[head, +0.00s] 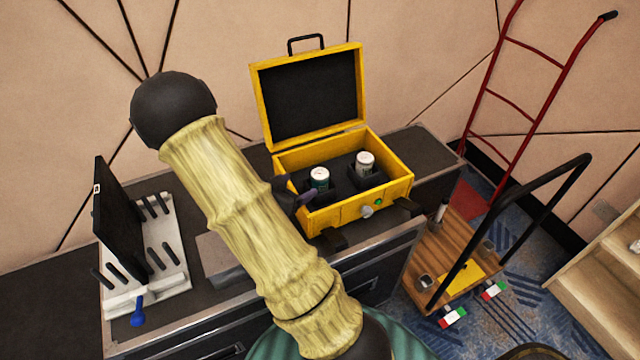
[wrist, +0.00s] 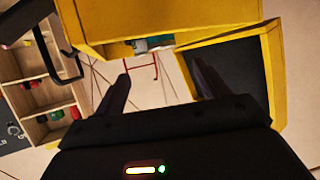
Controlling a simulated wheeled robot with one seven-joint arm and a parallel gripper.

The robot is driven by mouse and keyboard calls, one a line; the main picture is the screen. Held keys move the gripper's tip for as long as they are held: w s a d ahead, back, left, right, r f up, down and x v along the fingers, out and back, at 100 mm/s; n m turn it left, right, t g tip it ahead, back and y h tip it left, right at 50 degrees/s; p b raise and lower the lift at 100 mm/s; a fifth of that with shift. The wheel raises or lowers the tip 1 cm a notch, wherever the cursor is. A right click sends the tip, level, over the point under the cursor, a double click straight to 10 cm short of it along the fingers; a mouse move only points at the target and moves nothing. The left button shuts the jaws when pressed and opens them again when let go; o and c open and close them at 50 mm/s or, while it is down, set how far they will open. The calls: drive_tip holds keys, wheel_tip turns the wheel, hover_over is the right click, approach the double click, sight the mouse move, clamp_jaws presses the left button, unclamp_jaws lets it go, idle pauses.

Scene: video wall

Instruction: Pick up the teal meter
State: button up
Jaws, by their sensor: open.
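The yellow case (head: 340,213) stands open on the dark cabinet. Two short round meters with white tops stand in its black insert. The left one, with a dark teal side, looks like the teal meter (head: 320,180); its lower part is hidden in the insert. The other meter (head: 365,163) is paler. My gripper (head: 300,197) is at the case's left front edge, partly hidden by my arm. In the wrist view my gripper (wrist: 164,84) is open, with nothing between its fingers. A small teal-grey part (wrist: 154,43) shows beyond the case rim there.
The case lid (head: 308,98) stands up at the back. A white rack (head: 150,262) with a black panel is at the left, a blue-handled tool (head: 138,312) at its front. A wooden cart (head: 455,255) and red hand truck (head: 533,95) stand right.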

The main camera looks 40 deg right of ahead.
sight(319, 174)
drive_tip(key=x, duration=0.6)
drive_tip(key=shift+d+f, duration=0.1)
drive_tip(key=shift+d, duration=0.1)
drive_tip(key=x, duration=0.5)
drive_tip(key=shift+w+p, duration=0.25)
drive_tip(key=shift+p, duration=0.05)
drive_tip(key=shift+c, duration=0.3)
drive_tip(key=c, duration=1.1)
